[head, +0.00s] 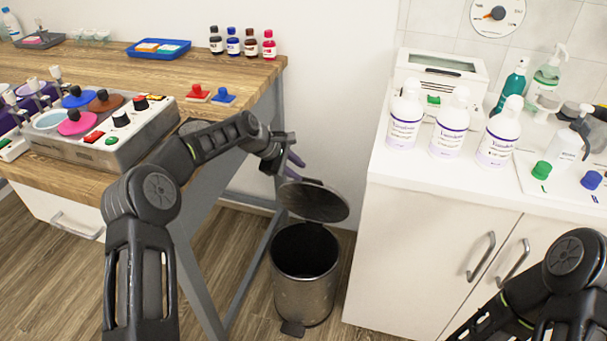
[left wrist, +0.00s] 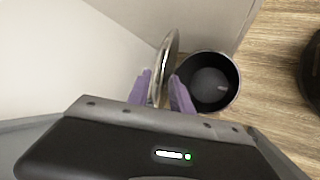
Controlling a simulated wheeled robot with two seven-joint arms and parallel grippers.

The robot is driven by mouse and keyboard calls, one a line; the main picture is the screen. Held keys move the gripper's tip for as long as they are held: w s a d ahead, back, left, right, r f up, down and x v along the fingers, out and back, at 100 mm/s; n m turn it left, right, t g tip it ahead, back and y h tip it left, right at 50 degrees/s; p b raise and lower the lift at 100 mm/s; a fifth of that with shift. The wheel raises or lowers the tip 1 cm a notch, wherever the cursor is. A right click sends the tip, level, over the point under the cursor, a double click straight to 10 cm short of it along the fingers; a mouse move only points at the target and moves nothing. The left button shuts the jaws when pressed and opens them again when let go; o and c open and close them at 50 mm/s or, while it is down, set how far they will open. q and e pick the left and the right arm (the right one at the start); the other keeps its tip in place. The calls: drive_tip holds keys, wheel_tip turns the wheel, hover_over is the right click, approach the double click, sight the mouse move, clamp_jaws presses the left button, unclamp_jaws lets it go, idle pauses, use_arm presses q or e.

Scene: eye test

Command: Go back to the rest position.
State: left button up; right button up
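My left gripper (head: 297,165) is in the head view, just above and to the left of the raised bin lid (head: 313,202). In the left wrist view its two purple fingers (left wrist: 162,92) stand apart with a gap between them. The lid (left wrist: 167,62) shows nearly edge-on in line with that gap; I cannot tell from this view whether it reaches between the fingers. The fingers do not look closed on anything. My right arm comes in at the lower right of the head view, but its gripper is outside the picture.
A metal pedal bin (head: 305,285) stands open on the floor between the wooden table (head: 190,75) and the white cabinet (head: 420,225). A grey control box (head: 95,140) sits on the table near my left arm. Three white bottles (head: 450,125) stand on the cabinet.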

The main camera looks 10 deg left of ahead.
use_arm(q)
drive_tip(key=shift+v, duration=0.75)
